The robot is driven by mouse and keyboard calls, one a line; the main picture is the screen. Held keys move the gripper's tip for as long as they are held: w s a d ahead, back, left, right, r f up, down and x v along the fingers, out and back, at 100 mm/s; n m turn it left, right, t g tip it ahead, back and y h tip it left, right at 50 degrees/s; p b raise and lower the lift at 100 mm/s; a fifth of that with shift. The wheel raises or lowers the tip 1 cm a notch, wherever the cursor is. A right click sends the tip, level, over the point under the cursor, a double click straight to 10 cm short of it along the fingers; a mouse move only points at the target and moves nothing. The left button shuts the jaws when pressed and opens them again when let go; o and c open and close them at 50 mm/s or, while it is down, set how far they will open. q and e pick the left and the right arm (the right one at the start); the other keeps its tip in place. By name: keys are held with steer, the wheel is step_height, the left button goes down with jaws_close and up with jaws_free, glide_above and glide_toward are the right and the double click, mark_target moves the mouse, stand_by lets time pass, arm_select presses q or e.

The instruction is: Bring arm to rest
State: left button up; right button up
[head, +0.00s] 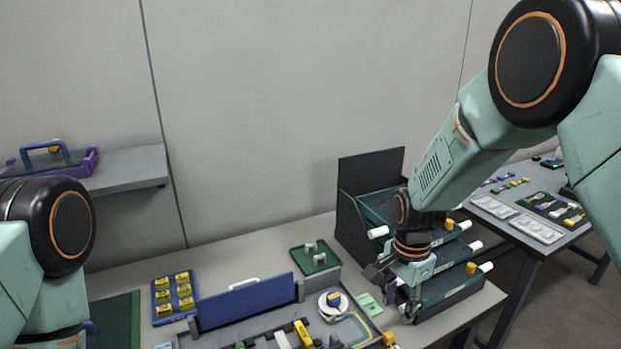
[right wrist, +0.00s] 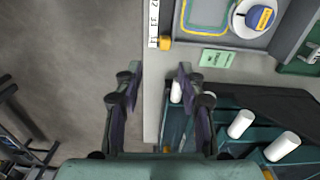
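My right gripper (head: 396,296) hangs fingers down in front of the dark tiered rack at the table's right end. In the right wrist view its two fingers (right wrist: 160,88) are spread apart with nothing between them, above the table's edge and the floor. My right arm reaches in from the upper right. My left arm shows only in part at the left edge of the head view, and its gripper is out of the picture.
The rack (head: 373,165) holds trays with white rolls and stands close to my right gripper. A grey workstation tray with a blue panel (head: 246,302) lies on the table (head: 225,257). A second table (head: 518,232) stands at right.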

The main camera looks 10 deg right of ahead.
steer(key=s+f+n+b, duration=0.35)
steer(key=s+f, duration=0.55)
steer(key=f, duration=0.4)
steer(key=s+f+n+b, duration=0.3)
steer(key=s+f, duration=0.3)
steer(key=s, duration=0.6)
steer(key=s+f+n+b, duration=0.3)
steer(key=s+f+n, duration=0.3)
steer(key=s, duration=0.6)
steer(key=shift+s+f, duration=0.15)
steer(key=shift+f, duration=0.45)
steer(key=shift+o, duration=0.5)
steer(key=shift+d+n, duration=0.1)
steer(key=shift+n, duration=0.15)
